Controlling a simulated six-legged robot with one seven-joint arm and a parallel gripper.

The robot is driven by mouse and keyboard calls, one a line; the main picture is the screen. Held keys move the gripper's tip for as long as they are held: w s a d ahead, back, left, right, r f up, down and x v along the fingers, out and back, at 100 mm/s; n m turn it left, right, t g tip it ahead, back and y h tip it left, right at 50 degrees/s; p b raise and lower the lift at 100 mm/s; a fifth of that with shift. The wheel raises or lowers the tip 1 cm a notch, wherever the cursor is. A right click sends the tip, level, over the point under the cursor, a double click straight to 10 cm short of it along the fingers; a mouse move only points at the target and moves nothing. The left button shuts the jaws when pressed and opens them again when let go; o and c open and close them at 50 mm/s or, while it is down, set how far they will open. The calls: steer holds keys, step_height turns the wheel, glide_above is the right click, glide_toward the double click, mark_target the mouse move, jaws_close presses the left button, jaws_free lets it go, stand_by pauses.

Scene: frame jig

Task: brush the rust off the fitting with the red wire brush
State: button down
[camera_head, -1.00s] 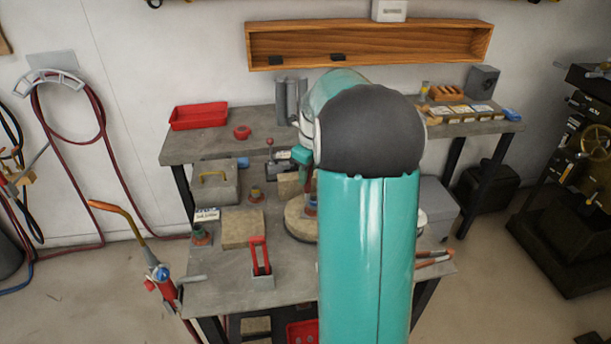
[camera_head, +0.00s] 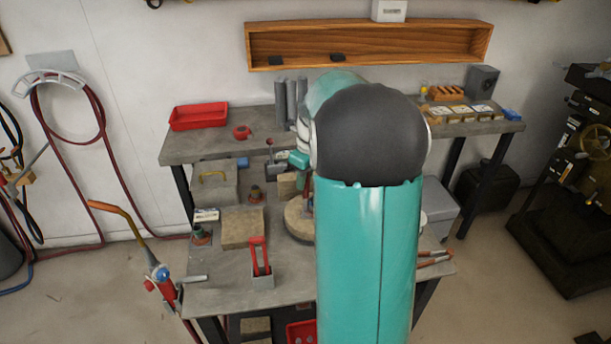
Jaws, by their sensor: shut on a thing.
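My gripper (camera_head: 300,160) is over the middle of the workbench, left of my forearm, which hides much of it. It is shut on a thin reddish-brown thing (camera_head: 307,188), which looks like the red wire brush; its head is not clear. The held thing reaches down close to a round tan block (camera_head: 298,222), partly covered by my arm. I cannot tell whether it touches anything. Which is the task's fitting is unclear.
A red upright frame in a grey block (camera_head: 261,266) stands at the front. A red tray (camera_head: 198,116) sits on the back bench. Bare bench lies front left.

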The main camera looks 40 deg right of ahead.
steer(key=shift+s+a, duration=0.7)
steer(key=shift+a, duration=0.3)
stand_by(2.2)
step_height(320, 180, up, 7)
stand_by(0.8)
steer(key=shift+d, duration=0.1)
